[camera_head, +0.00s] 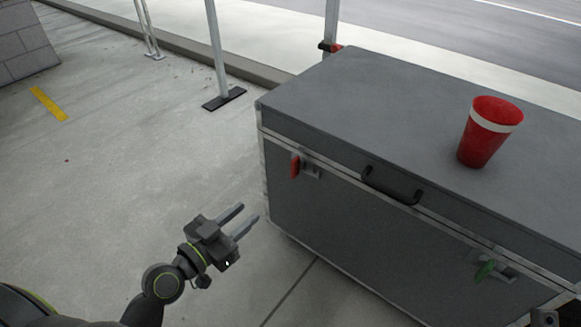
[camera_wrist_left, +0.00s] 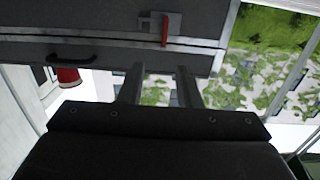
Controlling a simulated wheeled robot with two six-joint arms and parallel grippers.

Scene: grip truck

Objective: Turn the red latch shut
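The red latch (camera_head: 295,167) is on the front face of a large grey case (camera_head: 340,215), near its left end and just under the lid seam. Its red lever stands about upright beside a grey metal bracket. My left gripper (camera_head: 248,213) is open and empty, in front of the case, lower than the latch and to its left, clear of it. In the left wrist view, the red latch (camera_wrist_left: 165,30) shows beyond the two spread fingers (camera_wrist_left: 160,68), with a gap between.
A green latch (camera_head: 485,270) is on the same front face, farther right. A black handle (camera_head: 391,186) sticks out between the latches. A red cup with a white band (camera_head: 490,131) stands on the lid. Pavement left of the case is free; a metal post (camera_head: 217,50) stands behind.

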